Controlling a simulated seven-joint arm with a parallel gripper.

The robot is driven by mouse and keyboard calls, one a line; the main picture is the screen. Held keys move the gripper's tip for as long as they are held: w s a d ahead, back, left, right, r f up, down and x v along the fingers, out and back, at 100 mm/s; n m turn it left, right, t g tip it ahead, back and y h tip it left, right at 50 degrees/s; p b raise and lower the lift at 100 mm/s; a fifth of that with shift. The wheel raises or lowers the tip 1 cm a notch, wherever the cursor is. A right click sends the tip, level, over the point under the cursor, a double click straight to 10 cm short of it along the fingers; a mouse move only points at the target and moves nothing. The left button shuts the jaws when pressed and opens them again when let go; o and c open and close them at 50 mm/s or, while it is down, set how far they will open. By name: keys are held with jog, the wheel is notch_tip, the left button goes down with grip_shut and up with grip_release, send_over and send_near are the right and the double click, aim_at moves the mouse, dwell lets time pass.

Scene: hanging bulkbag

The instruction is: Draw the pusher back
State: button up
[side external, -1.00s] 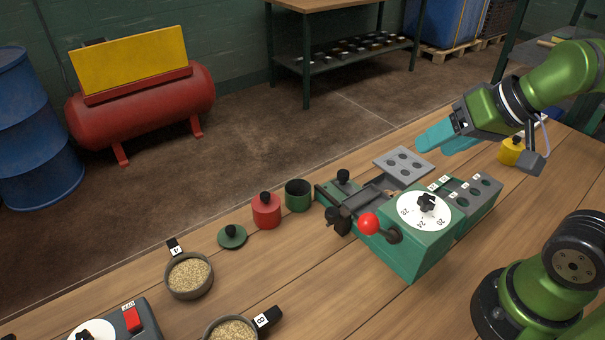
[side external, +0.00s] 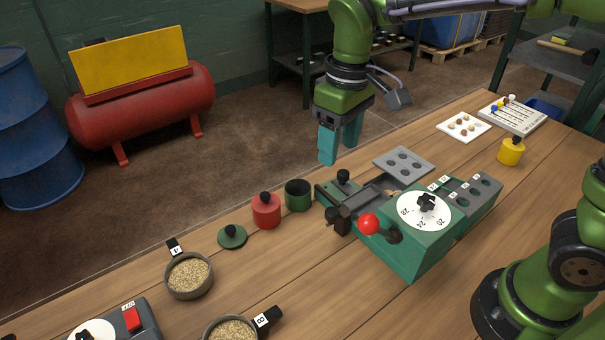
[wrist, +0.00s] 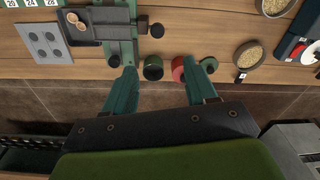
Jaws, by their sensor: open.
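The green machine (side external: 412,252) sits on the wooden bench, with a white numbered dial (side external: 424,211) and a red ball lever (side external: 369,223). At its left end a small black knob (side external: 343,175), apparently the pusher's, stands beside the grey channel (side external: 372,188). What may be the same knob shows in the wrist view (wrist: 114,61). My gripper (side external: 338,152) points down, open and empty, above and behind that end, apart from it. In the wrist view my fingers (wrist: 168,70) spread wide, with a green cup (wrist: 153,68) and a red canister (wrist: 178,69) showing between them.
A grey plate with holes (side external: 403,165) lies behind the machine. A green lid (side external: 232,237) and grain pans (side external: 189,275) stand to the left. A yellow canister (side external: 510,152) and a white tray (side external: 463,127) are to the right.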

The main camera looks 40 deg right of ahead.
aim_at(334, 212)
notch_tip(334, 212, down, 16)
jog(key=shift+r, duration=0.25)
dwell(0.5)
grip_shut()
